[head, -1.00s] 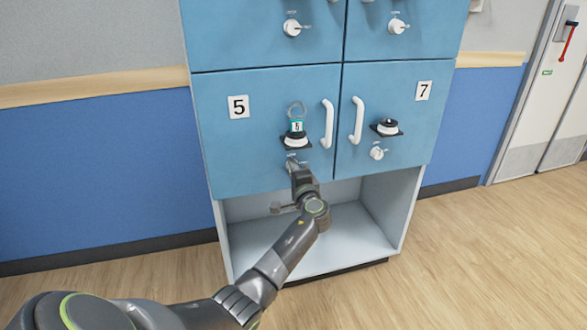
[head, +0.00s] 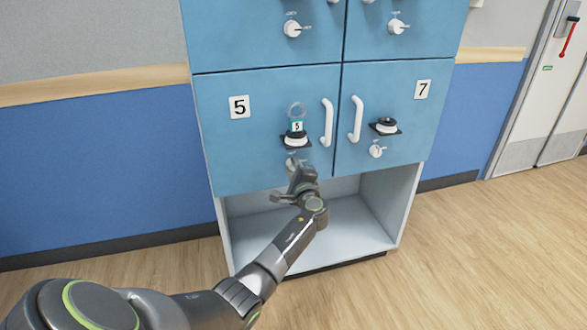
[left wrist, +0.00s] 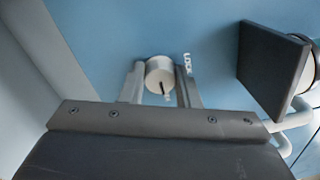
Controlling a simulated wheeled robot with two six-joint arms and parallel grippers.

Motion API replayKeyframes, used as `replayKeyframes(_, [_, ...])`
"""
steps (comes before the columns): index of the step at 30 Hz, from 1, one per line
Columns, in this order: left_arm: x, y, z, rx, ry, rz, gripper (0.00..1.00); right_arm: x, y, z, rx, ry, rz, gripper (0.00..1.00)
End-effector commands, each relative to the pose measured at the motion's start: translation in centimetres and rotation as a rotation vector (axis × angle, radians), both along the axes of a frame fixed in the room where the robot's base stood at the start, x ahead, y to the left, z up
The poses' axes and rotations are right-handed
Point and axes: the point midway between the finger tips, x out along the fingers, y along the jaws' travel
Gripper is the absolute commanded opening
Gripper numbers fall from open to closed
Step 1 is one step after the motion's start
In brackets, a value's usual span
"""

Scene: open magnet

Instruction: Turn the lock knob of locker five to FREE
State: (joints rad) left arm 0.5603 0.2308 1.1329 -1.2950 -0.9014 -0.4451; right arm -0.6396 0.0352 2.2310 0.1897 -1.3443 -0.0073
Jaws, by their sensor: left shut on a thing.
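Locker five's blue door (head: 250,155) is closed, with a number 5 plate (head: 239,107). Its white lock knob (head: 292,161) sits low on the door and is mostly hidden by my left gripper (head: 298,168) in the head view. In the left wrist view the round knob (left wrist: 160,72) is between the two fingers of my left gripper (left wrist: 160,85), which is shut on it. A dark line shows on the knob's face. My right gripper is not in view.
A dark ledge (head: 285,142) with a round holder and a ringed tag 5 (head: 297,126) juts out above the knob; the ledge (left wrist: 270,65) is close in the wrist view. A white door handle (head: 327,123) is to the right. Locker seven (head: 405,110) adjoins. An open compartment (head: 350,240) lies below.

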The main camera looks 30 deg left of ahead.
Motion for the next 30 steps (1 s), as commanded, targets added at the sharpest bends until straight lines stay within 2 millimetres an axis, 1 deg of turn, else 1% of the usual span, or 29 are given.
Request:
replayKeyframes(7, [0.0, 0.0, -0.1, 0.002, 0.004, 0.0, 0.06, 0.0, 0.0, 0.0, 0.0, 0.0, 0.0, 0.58])
replayKeyframes(8, [0.0, 0.0, -0.1, 0.002, 0.004, 0.0, 0.3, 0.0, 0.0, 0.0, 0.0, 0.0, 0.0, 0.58])
replayKeyframes(12, [0.0, 0.0, -0.1, 0.001, 0.003, 0.0, 0.49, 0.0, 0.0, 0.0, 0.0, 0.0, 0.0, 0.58])
replayKeyframes(13, [0.0, 0.0, -0.1, 0.001, 0.002, 0.0, 0.51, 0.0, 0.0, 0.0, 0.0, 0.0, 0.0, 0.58])
replayKeyframes(23, [-0.2, -0.2, 0.0, 0.001, 0.001, 0.0, 0.51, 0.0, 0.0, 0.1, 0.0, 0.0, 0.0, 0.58])
replayKeyframes(26, [-0.7, -0.9, 0.0, -0.001, -0.001, -0.001, 0.51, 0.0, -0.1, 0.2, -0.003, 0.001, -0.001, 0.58])
replayKeyframes(30, [-2.3, -2.7, -0.1, -0.003, 0.0, -0.002, 0.51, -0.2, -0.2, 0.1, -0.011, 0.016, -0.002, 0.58])
